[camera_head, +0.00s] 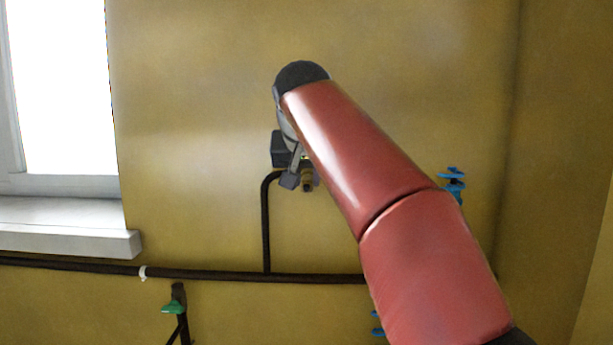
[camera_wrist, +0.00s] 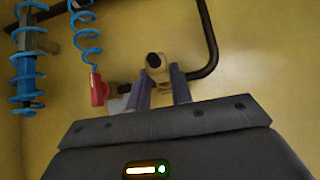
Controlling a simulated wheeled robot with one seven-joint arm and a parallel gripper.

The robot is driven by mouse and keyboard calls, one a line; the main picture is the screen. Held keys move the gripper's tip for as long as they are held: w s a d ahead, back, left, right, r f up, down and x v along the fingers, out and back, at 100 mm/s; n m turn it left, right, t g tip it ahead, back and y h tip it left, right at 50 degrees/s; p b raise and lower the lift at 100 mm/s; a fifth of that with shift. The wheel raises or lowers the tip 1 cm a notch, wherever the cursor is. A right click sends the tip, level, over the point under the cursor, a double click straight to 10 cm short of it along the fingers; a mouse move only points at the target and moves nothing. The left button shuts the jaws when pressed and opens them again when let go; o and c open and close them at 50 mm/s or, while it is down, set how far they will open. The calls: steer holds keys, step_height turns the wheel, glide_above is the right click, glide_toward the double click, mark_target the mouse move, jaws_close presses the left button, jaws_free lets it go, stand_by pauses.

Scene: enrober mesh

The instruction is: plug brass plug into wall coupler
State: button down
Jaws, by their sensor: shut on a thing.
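My gripper (camera_wrist: 160,86) is at the wall, with its two grey fingers on either side of a brass piece with a dark round end, which I take to be the brass plug (camera_wrist: 155,62). The plug also shows in the head view (camera_head: 307,184), beside my gripper (camera_head: 297,175). My gripper is shut on it. A short brass-coloured fitting (camera_wrist: 121,88) beside a red piece (camera_wrist: 98,88) lies left of the fingers in the wrist view. I cannot tell whether this is the wall coupler, or whether the plug touches it.
A black pipe (camera_head: 266,225) rises from a horizontal pipe (camera_head: 210,274) and bends toward my gripper. Blue coiled hose (camera_wrist: 86,35) hangs close by. A green-handled valve (camera_head: 174,307) is lower left, under a window sill (camera_head: 70,241). My red arm hides the wall right of the gripper.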

steer(key=shift+s, duration=0.15)
steer(key=shift+s+b, duration=0.75)
steer(key=shift+s, duration=1)
steer(key=shift+p, duration=0.5)
stand_by(0.5)
steer(key=shift+w+p, duration=0.3)
steer(key=shift+w, duration=1.65)
steer(key=c, duration=1.2)
jaws_free()
steer(key=shift+o, duration=0.2)
steer(key=v, duration=0.7)
steer(key=shift+s+r, duration=0.25)
steer(key=shift+s, duration=0.05)
